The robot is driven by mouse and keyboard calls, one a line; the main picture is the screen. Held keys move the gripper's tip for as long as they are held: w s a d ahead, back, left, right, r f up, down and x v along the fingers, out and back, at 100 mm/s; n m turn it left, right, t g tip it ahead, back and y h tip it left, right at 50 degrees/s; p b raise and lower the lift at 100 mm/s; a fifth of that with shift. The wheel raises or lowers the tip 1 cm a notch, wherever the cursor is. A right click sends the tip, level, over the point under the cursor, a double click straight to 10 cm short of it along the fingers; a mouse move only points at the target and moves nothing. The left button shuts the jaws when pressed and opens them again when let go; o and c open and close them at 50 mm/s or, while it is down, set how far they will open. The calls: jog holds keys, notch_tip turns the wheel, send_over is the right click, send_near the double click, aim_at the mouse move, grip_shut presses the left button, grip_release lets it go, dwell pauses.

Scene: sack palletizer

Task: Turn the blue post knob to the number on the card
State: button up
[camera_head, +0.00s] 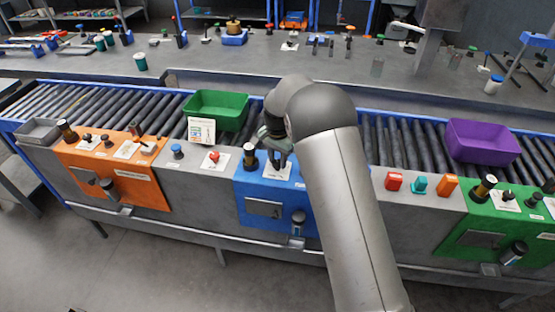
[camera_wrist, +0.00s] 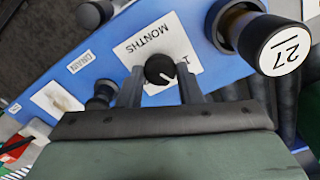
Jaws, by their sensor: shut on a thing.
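The blue post (camera_head: 247,192) is the blue panel in the middle of the bench. Its black knob (camera_wrist: 160,69) has a white pointer line and sits on a white plate (camera_wrist: 150,40) reading "MONTHS". In the wrist view the pointer aims to the lower right, near a digit that looks like 1. My gripper (camera_wrist: 160,82) is shut on the knob, one finger on each side.
A black cylinder marked "27" (camera_wrist: 284,50) stands close to the knob on the blue panel. An orange panel (camera_head: 120,172) is at left, a green panel (camera_head: 478,228) at right. The green bin (camera_head: 222,106) and purple bin (camera_head: 482,142) sit on the rollers.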

aim_at(278, 162)
jog(key=shift+m, duration=0.6)
jog(key=o, duration=1)
jog(key=shift+r, duration=0.15)
notch_tip(278, 162, up, 17)
jog(key=shift+r+b, duration=0.1)
jog(key=shift+b, duration=0.4)
